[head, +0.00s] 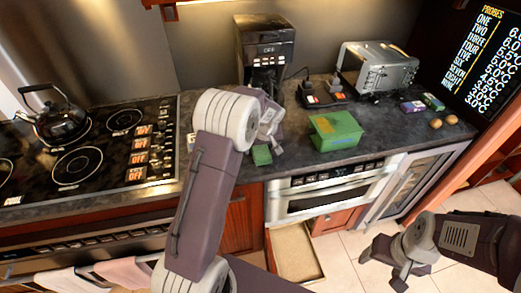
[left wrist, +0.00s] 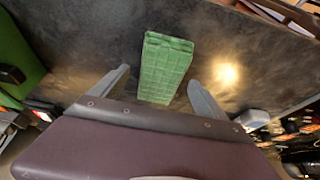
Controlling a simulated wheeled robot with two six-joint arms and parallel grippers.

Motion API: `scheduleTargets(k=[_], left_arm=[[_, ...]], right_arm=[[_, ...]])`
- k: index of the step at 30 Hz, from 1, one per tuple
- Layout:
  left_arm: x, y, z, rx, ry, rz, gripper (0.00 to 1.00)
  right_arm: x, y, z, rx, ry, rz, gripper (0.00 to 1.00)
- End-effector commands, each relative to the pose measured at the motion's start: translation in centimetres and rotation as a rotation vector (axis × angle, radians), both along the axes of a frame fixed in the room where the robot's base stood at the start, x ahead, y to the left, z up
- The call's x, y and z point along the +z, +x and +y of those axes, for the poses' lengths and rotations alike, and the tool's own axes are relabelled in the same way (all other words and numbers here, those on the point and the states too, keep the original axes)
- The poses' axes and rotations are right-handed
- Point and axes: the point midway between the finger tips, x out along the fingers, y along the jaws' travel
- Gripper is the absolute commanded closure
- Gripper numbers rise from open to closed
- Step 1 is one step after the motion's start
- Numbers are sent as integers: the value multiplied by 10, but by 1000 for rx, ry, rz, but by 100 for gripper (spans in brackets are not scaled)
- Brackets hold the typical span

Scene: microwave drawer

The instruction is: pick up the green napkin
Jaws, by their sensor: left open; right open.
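The green napkin (head: 262,155) lies on the dark countertop near its front edge, just right of the stove. In the left wrist view the napkin (left wrist: 166,66) is a folded, checked green block. My left gripper (head: 268,138) is over the counter just above the napkin, partly hidden by its own arm. In the left wrist view its two open fingers stand on either side of the napkin's near end, with a gap on each side. My right gripper (head: 385,268) is open and empty, low over the floor at the right.
A larger green box (head: 335,130) stands right of the napkin. A coffee maker (head: 264,50), a toaster oven (head: 376,66) and small items stand behind it. A kettle (head: 55,115) is on the stove. An open drawer (head: 296,252) juts out below the microwave drawer (head: 325,190).

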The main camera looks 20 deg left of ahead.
Motion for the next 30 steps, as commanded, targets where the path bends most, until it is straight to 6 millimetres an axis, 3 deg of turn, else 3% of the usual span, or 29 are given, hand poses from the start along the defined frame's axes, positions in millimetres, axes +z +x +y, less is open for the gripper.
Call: scheduleTargets(k=[8,11,15,17,25,30], left_arm=[[-8,3,2,0,-1,-1,15],[-8,3,2,0,-1,-1,38],[-8,3,2,0,-1,-1,77],[-8,3,2,0,-1,-1,87],[-4,3,2,-1,0,-3,87],[20,4,2,-1,1,-6,87]], right_arm=[[0,0,0,0,0,0,31],[0,0,0,0,0,0,31],[0,0,0,0,0,0,31],[0,0,0,0,0,0,31],[0,0,0,0,0,0,31],[-1,0,0,0,0,0,31]])
